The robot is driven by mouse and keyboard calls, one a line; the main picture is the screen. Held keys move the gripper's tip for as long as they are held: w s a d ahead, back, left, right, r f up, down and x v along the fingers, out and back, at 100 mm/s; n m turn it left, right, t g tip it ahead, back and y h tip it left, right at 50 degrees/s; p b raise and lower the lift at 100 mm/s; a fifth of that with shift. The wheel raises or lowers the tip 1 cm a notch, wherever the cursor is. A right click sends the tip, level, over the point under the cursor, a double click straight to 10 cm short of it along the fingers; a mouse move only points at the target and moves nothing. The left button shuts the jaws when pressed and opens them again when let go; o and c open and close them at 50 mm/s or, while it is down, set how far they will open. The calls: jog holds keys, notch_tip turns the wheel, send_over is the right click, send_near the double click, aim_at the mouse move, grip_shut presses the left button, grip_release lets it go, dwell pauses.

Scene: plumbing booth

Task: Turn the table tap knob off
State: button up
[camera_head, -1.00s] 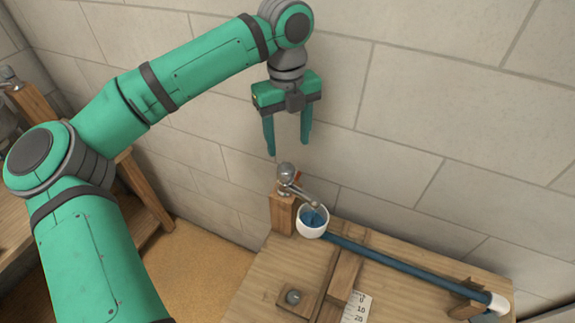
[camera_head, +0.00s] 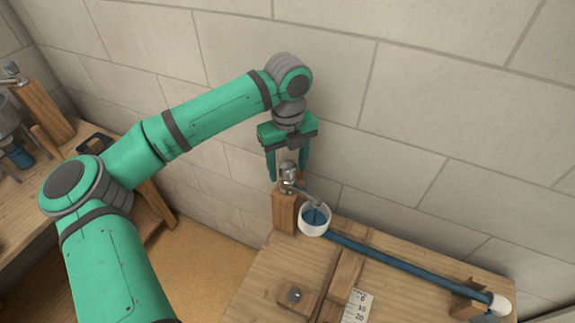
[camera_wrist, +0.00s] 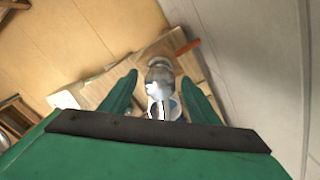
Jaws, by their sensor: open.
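The table tap is a shiny metal tap with a rounded knob (camera_head: 288,170) on top, fixed on a wooden post (camera_head: 284,209) at the table's back left corner. Its spout points right over a white cup (camera_head: 314,220) with blue inside. My gripper (camera_head: 287,178) points down from above, with its two green fingers on either side of the knob. In the wrist view the knob (camera_wrist: 159,76) lies between the open fingers (camera_wrist: 158,88), and gaps show on both sides. Whether a finger touches the knob cannot be told.
A blue pipe (camera_head: 400,260) runs from the cup to a white end (camera_head: 500,305) at the right. The block wall (camera_head: 420,120) stands close behind the tap. A ruler (camera_head: 357,305) lies on the table (camera_head: 255,285). Another wooden bench (camera_head: 70,205) stands at the left.

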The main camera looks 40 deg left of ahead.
jog(key=c, duration=1.1)
jog(key=shift+o, duration=0.2)
